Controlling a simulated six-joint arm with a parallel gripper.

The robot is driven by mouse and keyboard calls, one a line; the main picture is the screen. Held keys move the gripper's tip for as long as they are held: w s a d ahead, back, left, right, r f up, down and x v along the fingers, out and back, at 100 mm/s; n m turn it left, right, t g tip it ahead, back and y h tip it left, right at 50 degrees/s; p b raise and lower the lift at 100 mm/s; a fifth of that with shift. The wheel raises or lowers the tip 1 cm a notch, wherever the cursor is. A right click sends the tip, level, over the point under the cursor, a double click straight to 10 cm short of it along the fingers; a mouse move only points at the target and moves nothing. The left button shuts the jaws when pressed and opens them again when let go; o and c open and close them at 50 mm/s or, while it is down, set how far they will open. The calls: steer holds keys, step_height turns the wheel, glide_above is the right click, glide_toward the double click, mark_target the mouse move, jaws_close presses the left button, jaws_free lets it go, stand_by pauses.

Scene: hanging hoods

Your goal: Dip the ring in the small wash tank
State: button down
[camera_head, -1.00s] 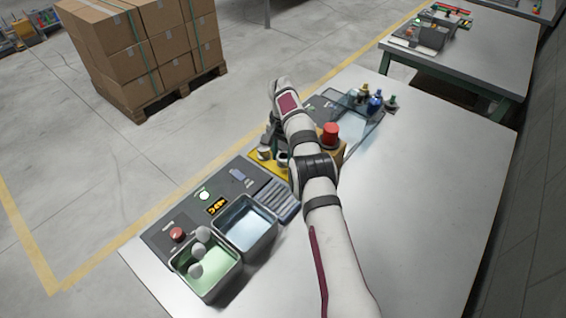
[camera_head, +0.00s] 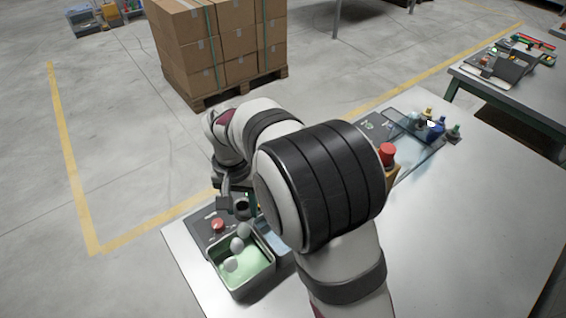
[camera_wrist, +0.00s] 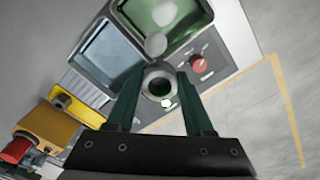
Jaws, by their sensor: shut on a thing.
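My gripper (camera_wrist: 160,82) is shut on a grey metal ring (camera_wrist: 145,82), with one dark green finger on each side of it. The ring's dark hole faces the wrist camera. In the wrist view the ring is in front of the panel, close below the tanks in the picture; its height is unclear. A tank with green liquid (camera_wrist: 198,35) is at the top, and a tank with blue liquid (camera_wrist: 92,48) is left of it. The green tank (camera_head: 225,280) shows in the head view, while my arm hides most of the blue one. I cannot tell which is the small wash tank.
Pale balls (camera_wrist: 155,44) are in or over the green tank. A red button (camera_wrist: 199,63) is on the panel beside it. A yellow block (camera_wrist: 75,108) and a red knob (camera_wrist: 15,150) stand at lower left. Small bottles (camera_head: 437,128) stand farther back. The table's right side is clear.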

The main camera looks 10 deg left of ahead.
steer(key=s+n, duration=0.1)
steer(key=s, duration=0.6)
steer(key=f, duration=1.1)
steer(key=shift+s+d+f, duration=0.1)
steer(key=shift+s+f, duration=0.15)
stand_by(6.0)
